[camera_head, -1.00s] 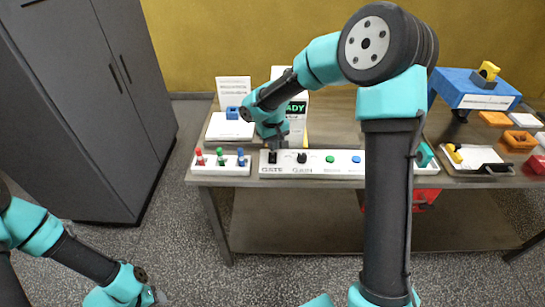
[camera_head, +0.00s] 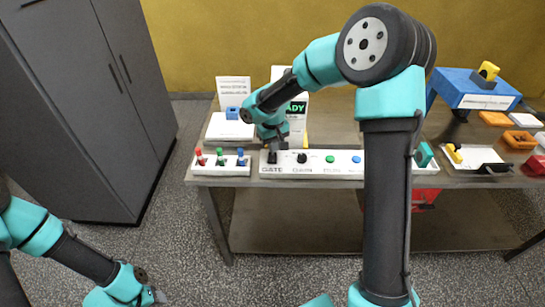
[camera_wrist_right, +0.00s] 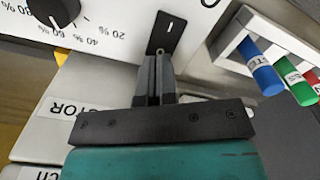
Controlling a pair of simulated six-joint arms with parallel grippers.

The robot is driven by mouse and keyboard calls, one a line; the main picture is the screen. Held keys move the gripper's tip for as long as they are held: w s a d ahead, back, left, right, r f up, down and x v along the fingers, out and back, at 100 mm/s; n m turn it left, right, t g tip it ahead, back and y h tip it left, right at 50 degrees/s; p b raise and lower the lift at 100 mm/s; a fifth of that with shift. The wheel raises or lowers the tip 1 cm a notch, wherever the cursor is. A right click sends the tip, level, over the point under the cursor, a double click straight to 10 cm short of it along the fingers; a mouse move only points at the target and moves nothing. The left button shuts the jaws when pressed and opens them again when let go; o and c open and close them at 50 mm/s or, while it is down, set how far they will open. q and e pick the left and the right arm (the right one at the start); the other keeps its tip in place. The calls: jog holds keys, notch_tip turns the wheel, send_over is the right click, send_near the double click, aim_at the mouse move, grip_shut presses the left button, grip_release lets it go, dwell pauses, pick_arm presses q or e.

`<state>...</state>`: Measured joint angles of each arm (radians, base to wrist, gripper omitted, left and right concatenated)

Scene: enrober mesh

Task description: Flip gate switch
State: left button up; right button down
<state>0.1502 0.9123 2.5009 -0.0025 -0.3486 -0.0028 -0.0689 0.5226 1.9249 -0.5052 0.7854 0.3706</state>
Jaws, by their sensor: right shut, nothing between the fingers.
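The gate switch (camera_head: 272,158) is a black rocker on the white control panel (camera_head: 312,171), above the label GATE. In the right wrist view the black rocker (camera_wrist_right: 168,32) shows a white line mark. My right gripper (camera_head: 277,146) is shut and empty, its fingertips right at the switch. In the wrist view its fingertips (camera_wrist_right: 157,62) lie at the lower edge of the rocker; I cannot tell whether they touch. My left gripper (camera_head: 152,297) hangs low at the bottom left, away from the table; its jaws are too small to read.
A black knob (camera_head: 302,158), a green button (camera_head: 330,159) and a blue button (camera_head: 357,160) sit along the panel. A white block (camera_head: 222,171) with red, green and blue pegs stands just left of it. A READY display (camera_head: 297,108) stands behind.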

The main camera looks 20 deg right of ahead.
jog(key=shift+f, duration=1.05)
dwell(0.7)
jog(key=shift+r, duration=0.15)
jog(key=shift+r, duration=3.4)
